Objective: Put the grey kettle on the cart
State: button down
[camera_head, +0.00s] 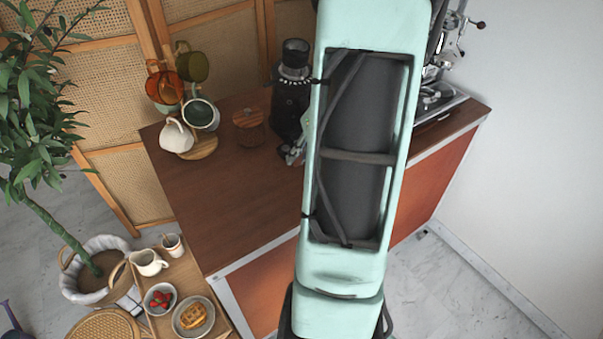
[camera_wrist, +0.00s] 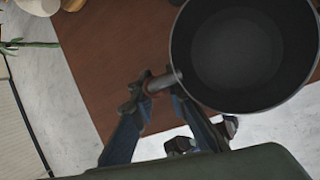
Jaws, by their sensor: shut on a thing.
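In the wrist view, my gripper (camera_wrist: 154,98) is shut on the short handle of a dark grey round vessel (camera_wrist: 240,50), which I take to be the grey kettle. I look down into its dark inside, and its upper and right edges run near or past the picture's edge. The brown top of the cart (camera_wrist: 95,55) lies below it, with pale floor past the edge. I cannot tell whether the vessel touches the top. In the head view, the cart (camera_head: 235,220) stands in the middle; my arm hides the gripper and vessel.
A black grinder (camera_head: 292,90) stands at the cart's back. Mugs on a rack (camera_head: 182,85) and a wooden canister (camera_head: 248,125) are at the back left. A coffee machine (camera_head: 437,95) is at the right. The left front top is clear. A low tray table (camera_head: 185,268) holds dishes.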

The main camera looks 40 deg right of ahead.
jog(key=d+f+b, duration=0.1)
jog(key=w+f, duration=0.1)
jog(key=w+d+f+b, duration=0.1)
jog(key=f, duration=0.1)
jog(key=shift+d+b, duration=0.3)
jog(key=shift+b, duration=0.05)
jog(key=f+b, duration=0.2)
jog(key=shift+w+d+f+b, duration=0.2)
jog(key=shift+w+f+b, duration=0.05)
jog(key=shift+f+b, duration=0.5)
jog(key=shift+b, duration=0.15)
jog(key=shift+f, duration=0.15)
jog(key=c, duration=1.9)
grip_release()
